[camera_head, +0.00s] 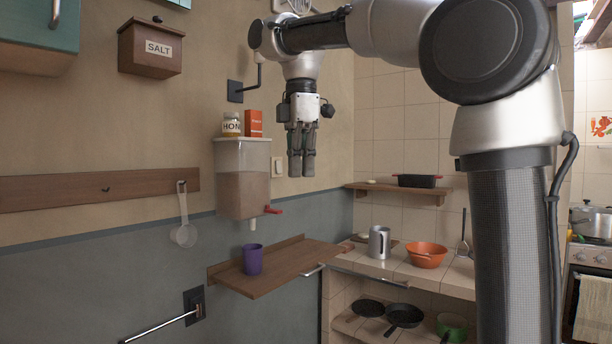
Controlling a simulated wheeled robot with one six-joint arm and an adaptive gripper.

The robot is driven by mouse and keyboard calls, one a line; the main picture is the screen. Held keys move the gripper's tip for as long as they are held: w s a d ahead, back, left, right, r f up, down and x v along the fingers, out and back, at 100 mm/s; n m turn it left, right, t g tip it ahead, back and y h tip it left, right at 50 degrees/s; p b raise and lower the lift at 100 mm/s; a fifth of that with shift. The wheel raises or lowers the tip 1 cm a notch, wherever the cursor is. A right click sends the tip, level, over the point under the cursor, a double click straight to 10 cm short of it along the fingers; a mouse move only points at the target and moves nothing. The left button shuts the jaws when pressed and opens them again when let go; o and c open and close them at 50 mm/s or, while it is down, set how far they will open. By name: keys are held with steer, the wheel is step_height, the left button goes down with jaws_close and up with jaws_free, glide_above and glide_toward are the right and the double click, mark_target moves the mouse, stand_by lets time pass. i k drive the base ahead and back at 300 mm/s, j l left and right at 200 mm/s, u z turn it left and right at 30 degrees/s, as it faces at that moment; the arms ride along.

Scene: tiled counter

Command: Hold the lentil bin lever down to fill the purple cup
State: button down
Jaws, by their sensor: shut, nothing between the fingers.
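The lentil bin (243,182) is a clear-walled box on the wall, filled partway with brownish contents. Its red lever (273,210) sticks out at the lower right, and a pale spout (252,225) points down beneath it. The purple cup (252,259) stands upright on a wooden shelf (281,277), below the spout. My gripper (301,176) points down, shut and empty, to the right of the bin and above the lever. It appears clear of both in the picture; its depth relative to the lever is hard to tell.
A white scoop (183,225) hangs at left. The tiled counter at right holds a metal mug (379,242) and an orange colander (426,256).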

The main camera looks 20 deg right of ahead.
mark_target(266, 209)
steer(key=i+l+u, duration=0.3)
steer(key=l, duration=0.35)
steer(key=i+l+u, duration=0.25)
steer(key=l, duration=0.35)
steer(key=l+u, duration=0.3)
steer(key=l, duration=0.4)
steer(key=l+u, duration=0.25)
steer(key=l, duration=0.45)
steer(key=i, duration=0.55)
